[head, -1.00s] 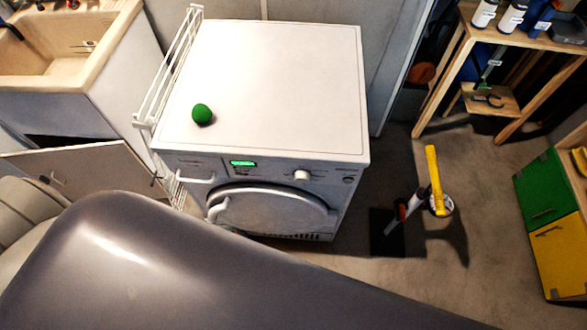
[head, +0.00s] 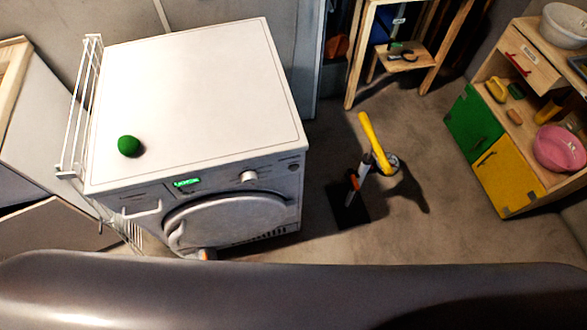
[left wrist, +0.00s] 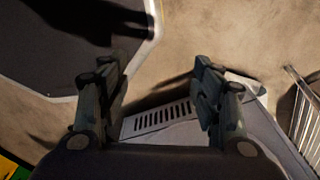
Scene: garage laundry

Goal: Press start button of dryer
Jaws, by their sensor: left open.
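The white dryer (head: 200,85) stands left of centre in the head view, with its round door facing me. Its front panel has a lit green display (head: 186,182), a round knob (head: 248,176) and a small round control (head: 293,167) at the right end. I cannot tell which control is the start button. In the left wrist view my left gripper (left wrist: 155,88) is open and empty, its two fingers apart. A slotted vent (left wrist: 162,117) on a pale surface shows between and beyond them. My right gripper is not in view.
A green ball (head: 129,146) lies on the dryer top. A white wire rack (head: 80,110) stands at its left side. A yellow-handled tool (head: 372,140) stands on the floor to the right. A wooden cabinet (head: 526,62) with coloured doors is far right.

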